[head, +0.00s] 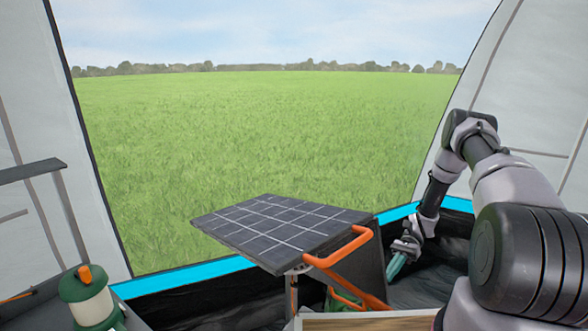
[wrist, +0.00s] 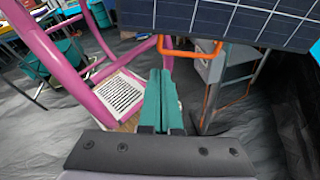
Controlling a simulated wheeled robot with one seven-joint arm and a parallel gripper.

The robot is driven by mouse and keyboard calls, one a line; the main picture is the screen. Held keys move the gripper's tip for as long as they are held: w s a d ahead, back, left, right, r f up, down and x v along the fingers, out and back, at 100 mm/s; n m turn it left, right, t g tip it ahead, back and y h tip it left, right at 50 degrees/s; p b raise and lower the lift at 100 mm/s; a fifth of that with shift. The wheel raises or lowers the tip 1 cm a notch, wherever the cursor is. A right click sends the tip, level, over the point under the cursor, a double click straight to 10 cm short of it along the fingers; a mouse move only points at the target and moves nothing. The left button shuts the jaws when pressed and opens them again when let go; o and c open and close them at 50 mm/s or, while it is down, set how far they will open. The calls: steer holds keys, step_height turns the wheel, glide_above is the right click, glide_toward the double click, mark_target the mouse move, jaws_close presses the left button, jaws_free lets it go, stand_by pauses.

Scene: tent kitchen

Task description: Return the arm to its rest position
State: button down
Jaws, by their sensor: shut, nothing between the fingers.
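My arm reaches up from the lower right in the head view, bends at a raised elbow and hangs down toward the tent floor. My gripper (head: 397,266) is at its lower end, to the right of the solar panel (head: 275,228). In the wrist view my gripper (wrist: 162,75) shows as two teal fingers pressed together. It is shut and empty. It points toward the space below the panel's edge (wrist: 225,18), and whether it touches anything there I cannot tell.
An orange tube frame (head: 340,250) stands close to my gripper. A green lantern (head: 90,297) is at the lower left. In the wrist view, pink bars (wrist: 60,60) and a printed white sheet (wrist: 118,95) are at left.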

steer(key=w+r+n+t+h, duration=0.2)
steer(key=r+t+h, duration=0.1)
steer(key=r, duration=1.2)
steer(key=w+r+n+t+h, duration=0.1)
steer(key=r+n+t+h, duration=0.2)
steer(key=r, duration=1.2)
steer(key=s+a+r+n+t+h, duration=0.2)
steer(key=s+a+r+t, duration=0.2)
steer(key=s+r+t, duration=0.7)
steer(key=s+r, duration=0.6)
steer(key=r, duration=0.3)
steer(key=shift+s+n+t, duration=0.3)
steer(key=shift+s+t, duration=0.1)
